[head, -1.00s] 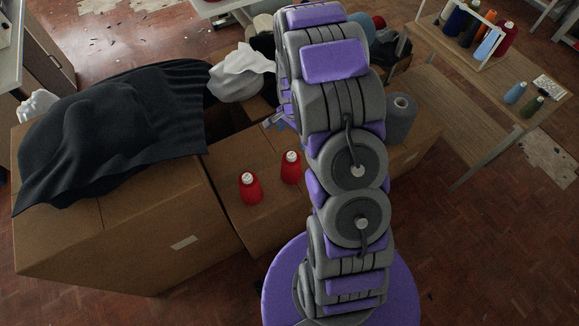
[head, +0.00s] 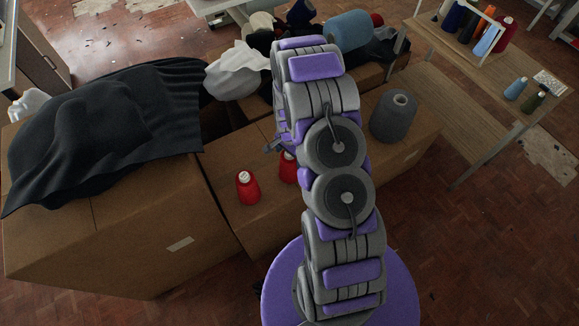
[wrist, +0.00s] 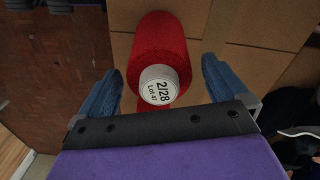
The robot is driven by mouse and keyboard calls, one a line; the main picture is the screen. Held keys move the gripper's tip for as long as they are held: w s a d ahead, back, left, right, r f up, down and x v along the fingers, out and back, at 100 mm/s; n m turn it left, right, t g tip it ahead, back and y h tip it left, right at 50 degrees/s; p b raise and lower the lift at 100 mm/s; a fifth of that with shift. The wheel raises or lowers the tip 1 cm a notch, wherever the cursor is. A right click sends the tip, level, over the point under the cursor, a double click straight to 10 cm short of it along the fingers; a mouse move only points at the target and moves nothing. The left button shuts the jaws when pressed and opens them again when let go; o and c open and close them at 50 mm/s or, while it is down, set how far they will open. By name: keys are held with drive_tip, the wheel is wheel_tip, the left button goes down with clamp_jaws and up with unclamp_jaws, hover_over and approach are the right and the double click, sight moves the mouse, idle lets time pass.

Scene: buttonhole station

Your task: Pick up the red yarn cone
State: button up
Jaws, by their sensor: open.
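Two red yarn cones with white tops stand on a cardboard box. The left cone (head: 248,190) is in clear view in the head view. The right cone (head: 287,170) is partly hidden behind my arm. My gripper (head: 273,146) is mostly hidden by the arm, near the right cone. In the wrist view, my gripper (wrist: 160,66) is open, with its blue fingers apart. A red cone (wrist: 158,42) with a white top marked "2/28" shows between them, not gripped. More red shows just below that top; I cannot tell whether it is the second cone.
A grey cone (head: 394,116) stands on the same cardboard box (head: 232,208), right of my arm. A black cloth (head: 110,125) covers the taller box at left. White cloth (head: 237,70) and a blue spool (head: 350,37) lie behind. A wooden bench (head: 440,90) is at right.

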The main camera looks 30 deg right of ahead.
drive_tip(key=shift+f, duration=0.9)
drive_tip(key=c, duration=1.6)
drive_tip(key=shift+o, duration=0.2)
drive_tip(key=shift+r, duration=0.15)
